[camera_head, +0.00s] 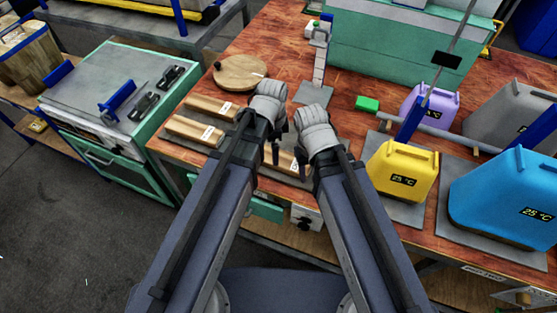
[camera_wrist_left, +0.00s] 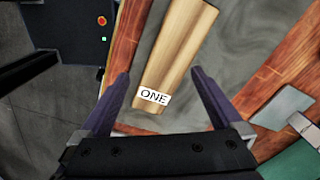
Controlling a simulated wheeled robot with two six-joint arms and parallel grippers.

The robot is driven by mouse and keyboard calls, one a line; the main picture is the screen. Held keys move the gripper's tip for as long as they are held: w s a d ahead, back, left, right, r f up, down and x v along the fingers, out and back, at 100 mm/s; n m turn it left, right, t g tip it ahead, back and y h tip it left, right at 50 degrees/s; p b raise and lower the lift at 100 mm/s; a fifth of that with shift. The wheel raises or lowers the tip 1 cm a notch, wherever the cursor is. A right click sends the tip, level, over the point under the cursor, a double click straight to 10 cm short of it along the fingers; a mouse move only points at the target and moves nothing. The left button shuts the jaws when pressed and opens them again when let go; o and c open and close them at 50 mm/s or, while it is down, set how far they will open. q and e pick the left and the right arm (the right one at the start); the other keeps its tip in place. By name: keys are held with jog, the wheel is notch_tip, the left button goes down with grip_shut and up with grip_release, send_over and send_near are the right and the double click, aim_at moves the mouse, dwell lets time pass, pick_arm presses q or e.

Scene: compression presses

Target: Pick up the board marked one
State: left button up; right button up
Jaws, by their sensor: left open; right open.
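The board marked ONE (camera_wrist_left: 172,50) is pale wood with a white label near its lower end. It lies on a grey mat in the left wrist view. My left gripper (camera_wrist_left: 160,74) is open, with one finger on each side of the board and gaps beside it. In the head view, wooden boards (camera_head: 212,107) with white labels lie on the mat; their labels are too small to read, so I cannot tell which is ONE. My right gripper (camera_head: 298,158) is open over the front of the mat, partly hidden by its arm.
A round wooden disc (camera_head: 240,73) lies behind the boards. A green block (camera_head: 367,104), yellow canister (camera_head: 402,170), blue canister (camera_head: 505,195) and purple canister (camera_head: 428,105) stand to the right. A grey-green cabinet (camera_head: 118,100) stands left of the table.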

aim_at(288, 160)
pick_arm(q)
jog(key=d+m, duration=0.4)
jog(key=m, duration=0.1)
jog(key=shift+w+d+m, duration=0.1)
jog(key=shift+d+m, duration=0.1)
jog(key=shift+m, duration=0.1)
notch_tip(288, 160, down, 8)
jog(key=b, duration=0.8)
jog(key=shift+w, duration=0.15)
pick_arm(e)
notch_tip(288, 160, down, 8)
jog(key=shift+r, duration=0.1)
pick_arm(q)
jog(key=shift+r, duration=0.1)
jog(key=c, duration=1.4)
pick_arm(e)
jog(key=shift+r, duration=0.1)
pick_arm(q)
notch_tip(288, 160, up, 10)
jog(key=p, duration=1)
pick_arm(e)
notch_tip(288, 160, up, 10)
